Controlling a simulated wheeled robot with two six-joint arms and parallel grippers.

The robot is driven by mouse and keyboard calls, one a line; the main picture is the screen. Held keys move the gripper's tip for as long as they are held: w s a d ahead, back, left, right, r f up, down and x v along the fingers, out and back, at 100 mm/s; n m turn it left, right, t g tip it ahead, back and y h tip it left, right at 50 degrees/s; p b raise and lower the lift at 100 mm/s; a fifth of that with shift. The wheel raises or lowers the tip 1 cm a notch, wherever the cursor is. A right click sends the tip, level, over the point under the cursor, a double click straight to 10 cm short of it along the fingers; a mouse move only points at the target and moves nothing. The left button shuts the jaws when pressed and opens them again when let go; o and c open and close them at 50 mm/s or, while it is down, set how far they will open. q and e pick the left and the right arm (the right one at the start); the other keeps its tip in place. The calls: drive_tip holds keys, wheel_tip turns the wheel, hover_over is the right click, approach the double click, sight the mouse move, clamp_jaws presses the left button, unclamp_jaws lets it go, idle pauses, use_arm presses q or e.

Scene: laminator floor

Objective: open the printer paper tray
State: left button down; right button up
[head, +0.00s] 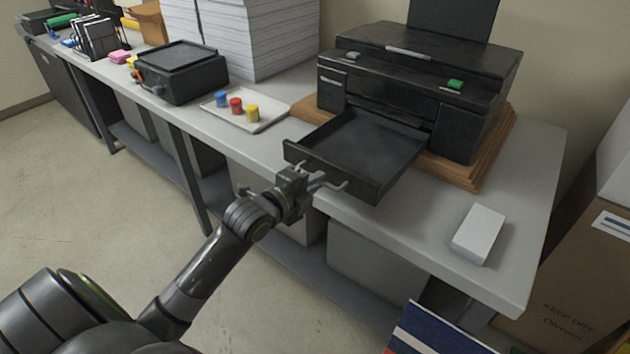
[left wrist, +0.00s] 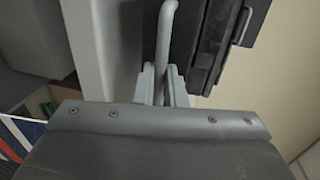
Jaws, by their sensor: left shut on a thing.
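The black printer (head: 415,95) stands on a wooden board (head: 490,150) on the grey table. Its paper tray (head: 368,150) is pulled out toward me, past the table's front edge, and its inside looks empty. A bar handle (head: 335,185) sits on the tray's front. My left gripper (head: 318,180) is at the tray front and shut on the handle. In the left wrist view, the handle (left wrist: 164,40) runs between the two fingers (left wrist: 163,85). My right gripper is in neither view.
A white block (head: 478,233) lies at the table's right front. A pale tray (head: 245,118) with blue, red and yellow pots is left of the printer, near a black machine (head: 180,72) and paper stacks (head: 245,35). A cardboard box (head: 590,225) stands at right. Floor at left is clear.

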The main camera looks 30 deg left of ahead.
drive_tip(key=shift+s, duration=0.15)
use_arm(q)
drive_tip(key=c, duration=1.5)
unclamp_jaws()
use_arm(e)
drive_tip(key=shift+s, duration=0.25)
use_arm(q)
drive_tip(key=p+v, duration=0.1)
drive_tip(key=v, duration=1.6)
drive_tip(key=shift+s, duration=0.25)
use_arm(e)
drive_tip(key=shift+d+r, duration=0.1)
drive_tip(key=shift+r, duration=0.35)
use_arm(q)
drive_tip(key=shift+a, duration=0.1)
